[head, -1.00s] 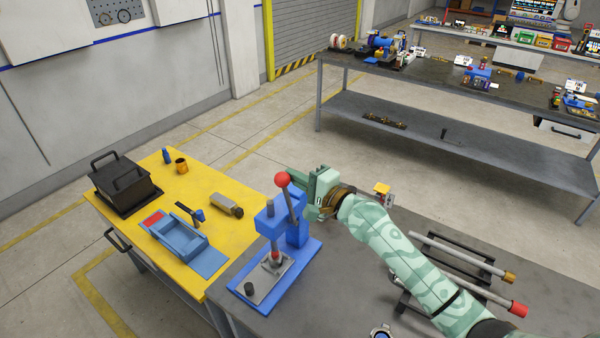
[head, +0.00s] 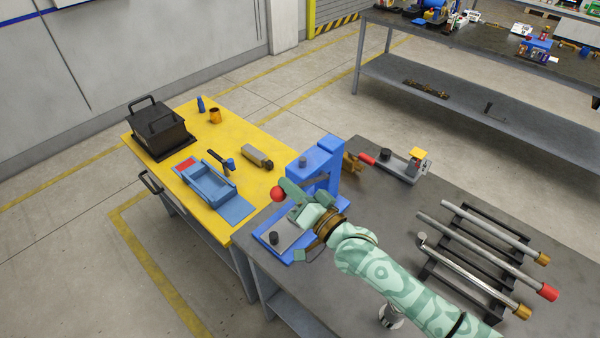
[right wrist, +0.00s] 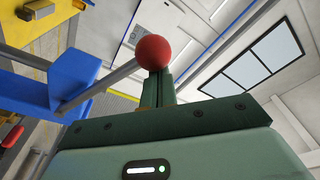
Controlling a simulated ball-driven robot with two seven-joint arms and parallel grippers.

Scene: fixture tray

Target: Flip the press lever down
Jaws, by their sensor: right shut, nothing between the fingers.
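The blue press (head: 328,160) stands on the grey bench. Its lever ends in a red ball knob (head: 278,193), which is now out in front of the press, with the lever swung forward. In the right wrist view the rod (right wrist: 98,88) runs from the blue press body to the red knob (right wrist: 152,52). My right gripper's fingers (right wrist: 157,90) are shut, empty, and right at the knob; contact cannot be told. My left gripper is not in view.
A yellow table (head: 250,178) adjoins at left, holding a black box (head: 158,132) and a blue tray (head: 212,185). A rack of rods (head: 480,245) and a small red-handled fixture (head: 400,165) stand on the grey bench. Open bench lies between them.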

